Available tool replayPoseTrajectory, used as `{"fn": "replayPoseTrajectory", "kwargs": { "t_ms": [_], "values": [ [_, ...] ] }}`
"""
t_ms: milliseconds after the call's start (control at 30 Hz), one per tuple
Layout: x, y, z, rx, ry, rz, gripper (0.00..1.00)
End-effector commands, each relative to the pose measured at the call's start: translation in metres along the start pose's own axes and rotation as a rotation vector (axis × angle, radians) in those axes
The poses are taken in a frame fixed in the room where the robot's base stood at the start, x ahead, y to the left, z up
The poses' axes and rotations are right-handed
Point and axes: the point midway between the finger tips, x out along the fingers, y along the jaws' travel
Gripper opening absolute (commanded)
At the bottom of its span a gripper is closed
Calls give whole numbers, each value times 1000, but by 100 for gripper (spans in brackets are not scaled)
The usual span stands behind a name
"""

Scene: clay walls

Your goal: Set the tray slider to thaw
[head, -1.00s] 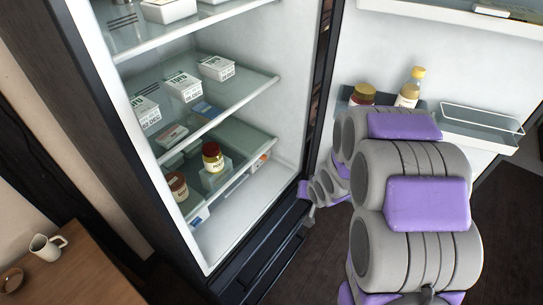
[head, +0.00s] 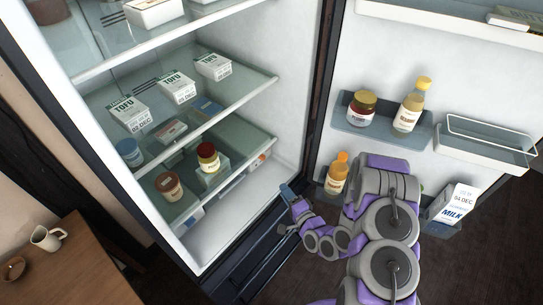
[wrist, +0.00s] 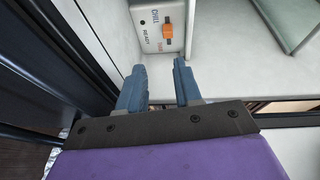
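A small white control panel (wrist: 160,28) with an orange slider knob (wrist: 167,33) is at the top of the wrist view. It is marked CHILL and READY, with a small orange label at its lower edge that I cannot read clearly. The knob sits beside the labels; its exact setting is unclear. In the head view the orange slider (head: 261,157) is at the right end of the tray front (head: 233,182), under the lowest glass shelf. My gripper (wrist: 158,76) is open and empty, its blue fingers short of the panel. It also shows by the fridge opening in the head view (head: 287,191).
The fridge door stands open at right, its bins holding jars, bottles and a milk carton (head: 456,205). Jars and tofu boxes (head: 178,87) stand on the shelves. The dark door frame (wrist: 85,60) is close on my gripper's left. The white fridge floor (head: 225,215) is clear.

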Motion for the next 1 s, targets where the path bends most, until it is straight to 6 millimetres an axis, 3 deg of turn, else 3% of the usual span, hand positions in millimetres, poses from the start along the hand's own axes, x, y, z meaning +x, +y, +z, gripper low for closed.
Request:
{"fn": "replayPoseTrajectory", "kwargs": {
  "t_ms": [167,333,1000],
  "values": [
    [-5,-2,5,81,31,-58,34],
    [3,-3,5,88,31,-69,34],
    [81,-9,2,86,30,-70,34]
  ]
}}
